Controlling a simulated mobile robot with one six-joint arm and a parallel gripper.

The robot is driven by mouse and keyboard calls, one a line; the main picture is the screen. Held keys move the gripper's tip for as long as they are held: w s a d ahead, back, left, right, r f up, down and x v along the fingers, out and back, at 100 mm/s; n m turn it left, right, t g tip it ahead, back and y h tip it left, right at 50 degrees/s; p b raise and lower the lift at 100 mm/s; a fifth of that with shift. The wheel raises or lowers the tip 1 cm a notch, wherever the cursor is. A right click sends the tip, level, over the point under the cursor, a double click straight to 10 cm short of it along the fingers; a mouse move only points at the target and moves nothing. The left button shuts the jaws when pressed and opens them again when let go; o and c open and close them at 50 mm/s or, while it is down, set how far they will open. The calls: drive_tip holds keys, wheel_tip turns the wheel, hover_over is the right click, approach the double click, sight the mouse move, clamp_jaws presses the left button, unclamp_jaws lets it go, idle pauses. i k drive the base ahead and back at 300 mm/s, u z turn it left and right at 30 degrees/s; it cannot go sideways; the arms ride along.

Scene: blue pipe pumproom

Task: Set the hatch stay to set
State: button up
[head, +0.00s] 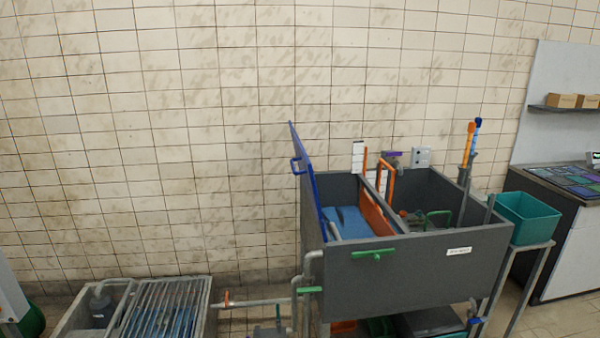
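A blue hatch lid (307,180) stands raised, nearly edge-on, at the left side of a grey tank (415,272). My gripper is not in view.
Green handles (372,255) are on the tank's front. An orange frame (386,180) rises inside it. A teal bin (527,216) stands on a stand at right. A floor grate (165,308) and low pipe (258,303) lie left of the tank.

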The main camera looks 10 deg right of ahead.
sight(375, 253)
drive_tip(key=z, duration=0.05)
drive_tip(key=i, duration=0.9)
drive_tip(key=u, duration=0.05)
